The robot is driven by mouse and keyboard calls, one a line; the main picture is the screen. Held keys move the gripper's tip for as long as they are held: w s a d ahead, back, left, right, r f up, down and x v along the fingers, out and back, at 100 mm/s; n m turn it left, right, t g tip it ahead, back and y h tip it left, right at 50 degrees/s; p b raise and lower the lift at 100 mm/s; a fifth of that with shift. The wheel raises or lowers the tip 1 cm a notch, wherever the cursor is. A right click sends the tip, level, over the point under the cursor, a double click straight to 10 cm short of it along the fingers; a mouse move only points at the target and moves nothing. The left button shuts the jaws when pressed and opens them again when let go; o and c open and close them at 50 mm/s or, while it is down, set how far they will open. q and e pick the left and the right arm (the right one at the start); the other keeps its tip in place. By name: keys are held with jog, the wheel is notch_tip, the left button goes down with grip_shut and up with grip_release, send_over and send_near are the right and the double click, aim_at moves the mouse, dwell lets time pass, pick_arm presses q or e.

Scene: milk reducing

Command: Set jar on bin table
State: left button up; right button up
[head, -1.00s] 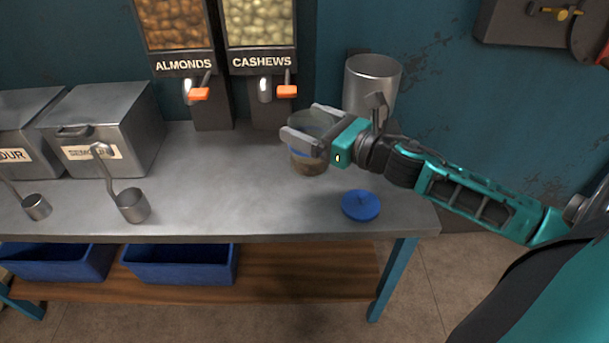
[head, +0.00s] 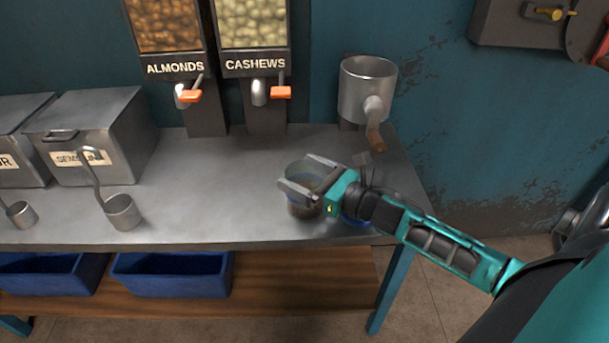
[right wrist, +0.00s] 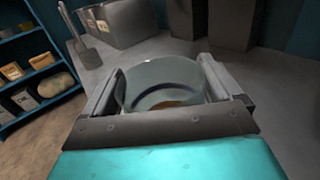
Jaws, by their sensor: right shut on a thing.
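A clear glass jar (head: 304,208) with brownish contents is held in my right gripper (head: 304,175), one finger on each side of it. The jar is upright, near the front right of the grey metal bin table (head: 215,195). I cannot tell whether its base touches the top. In the right wrist view the open-topped jar (right wrist: 160,82) sits between the two fingers (right wrist: 160,72). A blue lid (head: 357,223) lies on the table, mostly hidden behind my right gripper. My left gripper is not in view.
Almond (head: 168,28) and cashew (head: 253,25) dispensers stand at the back. A metal hopper with a crank (head: 366,92) is at the back right. Lidded metal bins (head: 95,125) and scoops (head: 122,212) are at the left. The middle of the tabletop is clear.

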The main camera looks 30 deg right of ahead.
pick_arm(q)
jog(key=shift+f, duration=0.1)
pick_arm(e)
jog(key=shift+f, duration=0.1)
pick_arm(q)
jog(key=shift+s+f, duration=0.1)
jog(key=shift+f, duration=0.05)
pick_arm(e)
jog(key=o, duration=1.4)
jog(key=shift+s, duration=0.15)
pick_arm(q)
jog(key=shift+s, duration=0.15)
pick_arm(e)
jog(key=shift+v, duration=5.9)
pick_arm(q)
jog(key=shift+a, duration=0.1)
pick_arm(e)
jog(key=shift+d, duration=0.1)
